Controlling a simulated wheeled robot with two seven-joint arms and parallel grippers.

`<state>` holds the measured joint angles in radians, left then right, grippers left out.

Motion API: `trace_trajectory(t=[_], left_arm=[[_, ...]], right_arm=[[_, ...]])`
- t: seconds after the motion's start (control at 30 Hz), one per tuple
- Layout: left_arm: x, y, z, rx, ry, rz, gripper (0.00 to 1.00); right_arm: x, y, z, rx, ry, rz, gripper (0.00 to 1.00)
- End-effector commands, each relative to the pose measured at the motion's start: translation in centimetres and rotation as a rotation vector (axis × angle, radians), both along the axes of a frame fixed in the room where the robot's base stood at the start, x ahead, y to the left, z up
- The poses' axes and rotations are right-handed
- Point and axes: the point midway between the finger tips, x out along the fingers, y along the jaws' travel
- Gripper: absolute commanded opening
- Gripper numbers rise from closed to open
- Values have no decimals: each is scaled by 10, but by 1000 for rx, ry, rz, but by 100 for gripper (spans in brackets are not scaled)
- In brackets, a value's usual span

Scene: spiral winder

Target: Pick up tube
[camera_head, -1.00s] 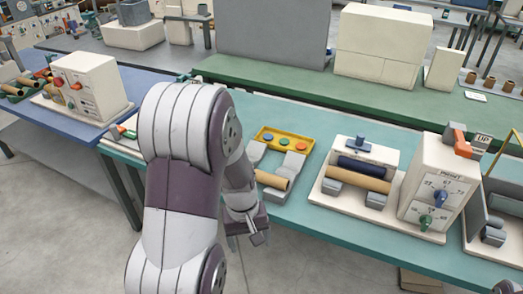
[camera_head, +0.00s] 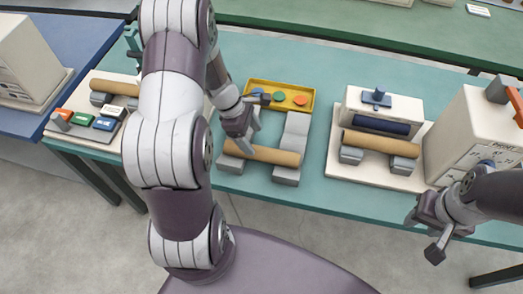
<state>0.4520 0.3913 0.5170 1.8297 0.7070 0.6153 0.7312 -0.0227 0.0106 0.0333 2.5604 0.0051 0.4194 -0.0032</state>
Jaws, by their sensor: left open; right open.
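A tan cardboard tube (camera_head: 270,154) lies across grey cradle blocks in the middle of the teal table. My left gripper (camera_head: 243,146) is open just above the left part of this tube, its fingers pointing down; whether they touch it I cannot tell. A second tan tube (camera_head: 380,143) rests on grey supports of the winder with the dark blue roller (camera_head: 376,125). A third tube (camera_head: 115,87) lies on the station at the left, partly hidden by my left arm. My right gripper (camera_head: 426,234) is open and empty at the lower right, over the table's front edge.
A yellow tray (camera_head: 308,107) with coloured round buttons sits behind the middle tube. A white control box (camera_head: 470,125) stands at the right. A button panel (camera_head: 85,127) is at the left. Bare teal table (camera_head: 318,192) lies in front.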

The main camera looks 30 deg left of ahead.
Motion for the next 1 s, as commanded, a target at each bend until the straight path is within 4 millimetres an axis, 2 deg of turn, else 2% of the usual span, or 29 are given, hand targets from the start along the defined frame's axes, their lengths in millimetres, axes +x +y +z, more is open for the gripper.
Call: trace_trajectory(t=[0.4, 0.63, 0.67, 0.8, 0.83, 1.0], left_arm=[[-2, -28, -56, 2, 1, -2, 77], [-1, -29, -59, 2, -2, -2, 77], [-1, -29, -59, 2, -2, -2, 74], [-1, -29, -59, 2, -2, -2, 28], [-1, -29, -59, 2, -2, -2, 20], [-1, -29, -59, 2, -2, -2, 20]], right_arm=[[0, 0, -5, 0, 0, 0, 43], [0, 0, -4, 0, 0, 0, 43], [0, 0, -4, 0, 0, 0, 43], [0, 0, -4, 0, 0, 0, 43], [0, 0, -4, 0, 0, 0, 43], [0, 0, -4, 0, 0, 0, 43]])
